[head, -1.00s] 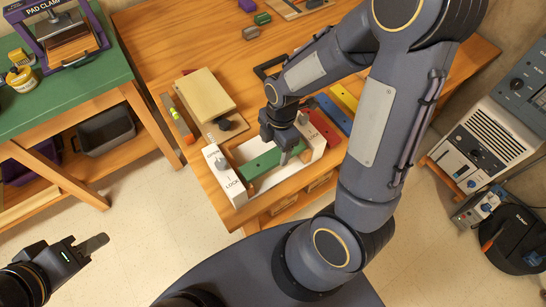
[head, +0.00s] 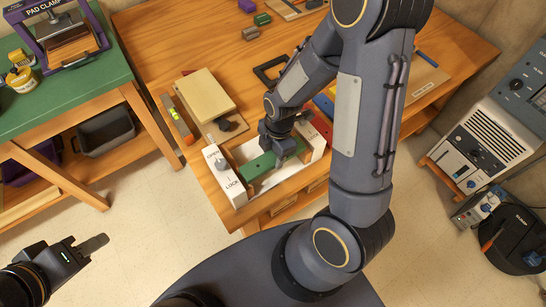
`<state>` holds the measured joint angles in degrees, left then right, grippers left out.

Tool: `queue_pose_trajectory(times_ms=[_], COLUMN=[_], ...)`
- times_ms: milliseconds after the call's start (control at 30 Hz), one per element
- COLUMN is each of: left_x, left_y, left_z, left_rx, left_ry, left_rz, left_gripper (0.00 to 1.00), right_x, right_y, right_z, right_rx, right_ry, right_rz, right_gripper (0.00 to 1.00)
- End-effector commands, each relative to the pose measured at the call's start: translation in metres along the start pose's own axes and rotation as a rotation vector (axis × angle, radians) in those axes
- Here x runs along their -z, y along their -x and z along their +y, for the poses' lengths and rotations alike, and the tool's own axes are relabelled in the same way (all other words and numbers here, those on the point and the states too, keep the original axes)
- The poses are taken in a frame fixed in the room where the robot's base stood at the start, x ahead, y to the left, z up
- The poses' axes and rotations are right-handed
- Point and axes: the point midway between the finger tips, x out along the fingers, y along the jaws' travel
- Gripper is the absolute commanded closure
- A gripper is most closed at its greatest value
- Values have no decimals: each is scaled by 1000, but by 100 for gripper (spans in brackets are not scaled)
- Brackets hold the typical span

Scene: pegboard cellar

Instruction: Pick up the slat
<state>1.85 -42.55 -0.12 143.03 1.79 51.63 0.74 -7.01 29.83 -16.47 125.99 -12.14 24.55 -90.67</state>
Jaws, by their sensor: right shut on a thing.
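The green slat (head: 258,165) lies lengthwise between the two white end blocks of a fixture, just above its white bed. My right gripper (head: 281,153) comes down from above and is shut on the slat near its middle. The gripper hides part of the slat's upper edge. The left white end block (head: 224,175) carries the word LOCK and a grey knob; the right white end block (head: 312,139) is partly behind my arm. My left gripper (head: 96,243) is empty over the floor at the lower left; its finger gap cannot be made out.
A tan block (head: 207,95) and a level (head: 178,118) lie left of the fixture. Red (head: 322,124) and blue (head: 325,105) slats lie right of it, partly behind my arm. A green-topped bench (head: 60,85) stands at the left.

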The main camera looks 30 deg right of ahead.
Motion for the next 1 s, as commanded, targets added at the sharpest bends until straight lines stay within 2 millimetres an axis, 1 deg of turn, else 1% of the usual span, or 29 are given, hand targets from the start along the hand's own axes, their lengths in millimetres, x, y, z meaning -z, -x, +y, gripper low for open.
queue_pose_trajectory(times_ms=[200,333,433,533,633,800,900,1000], left_x=[0,0,-1,-1,-1,1,-1,-1], left_y=[0,0,-1,-2,-1,2,-1,-2], left_z=[0,0,-1,-1,0,1,0,-1], left_rx=[0,0,0,0,0,0,0,0], left_ry=[0,0,0,0,0,0,0,0], left_rz=[0,0,0,0,0,0,0,0], left_gripper=[64,64,64,64,64,64,64,64], right_x=[0,1,2,4,-5,-19,-33,-44], right_y=[1,6,16,36,57,99,109,120], right_z=[0,1,1,0,-16,-43,-66,-83], right_rx=[-1,-2,-5,-9,-9,-11,-7,-7], right_ry=[0,0,0,0,-5,-5,-8,-6], right_rz=[0,0,0,0,1,0,0,-1], right_gripper=[80,80,80,80,80,80,80,80])
